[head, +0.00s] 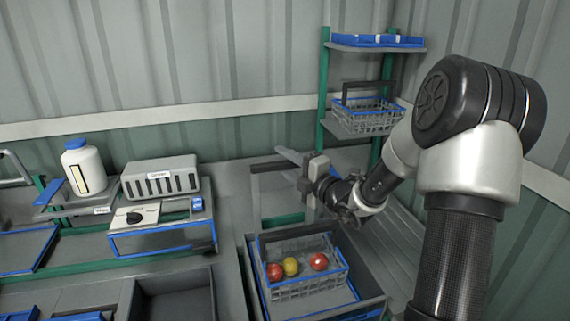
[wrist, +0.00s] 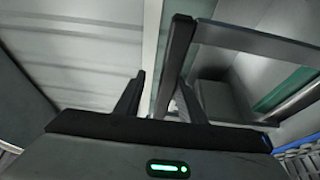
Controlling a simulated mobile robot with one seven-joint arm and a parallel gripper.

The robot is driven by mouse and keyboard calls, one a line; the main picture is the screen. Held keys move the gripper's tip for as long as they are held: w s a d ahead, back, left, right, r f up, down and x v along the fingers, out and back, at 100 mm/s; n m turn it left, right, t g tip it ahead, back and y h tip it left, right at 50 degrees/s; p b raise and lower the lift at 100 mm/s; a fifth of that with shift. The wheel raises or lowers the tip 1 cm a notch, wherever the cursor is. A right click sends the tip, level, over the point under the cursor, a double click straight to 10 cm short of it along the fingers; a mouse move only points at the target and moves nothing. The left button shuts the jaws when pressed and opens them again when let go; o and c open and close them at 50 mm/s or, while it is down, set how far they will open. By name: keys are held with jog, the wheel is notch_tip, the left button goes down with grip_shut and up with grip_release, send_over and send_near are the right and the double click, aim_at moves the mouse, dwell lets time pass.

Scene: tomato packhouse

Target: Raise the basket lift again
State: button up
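A grey wire basket (head: 310,289) with a blue rim holds red and yellow tomatoes. It sits low inside a dark, blue-edged bay (head: 252,282) at the bottom centre of the head view. My gripper (head: 289,168) is at the upper right of this frame. In the wrist view, my gripper (wrist: 162,85) has its fingers apart, with a dark post (wrist: 176,55) running down between them, nearer the right finger. Whether they touch it is unclear.
A green-posted rack at the back right holds an empty basket (head: 362,122) and a blue tray (head: 376,40). At left are a white bottle (head: 84,168), a slotted grey box (head: 160,179) and a dial unit (head: 137,216). A grey slatted surface (head: 385,245) lies right of the bay.

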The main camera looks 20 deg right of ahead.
jog(key=shift+f, duration=0.15)
jog(key=shift+s+d, duration=0.15)
jog(key=shift+s, duration=0.15)
jog(key=v, duration=1.6)
jog(key=shift+s, duration=0.4)
jog(key=shift+d, duration=0.1)
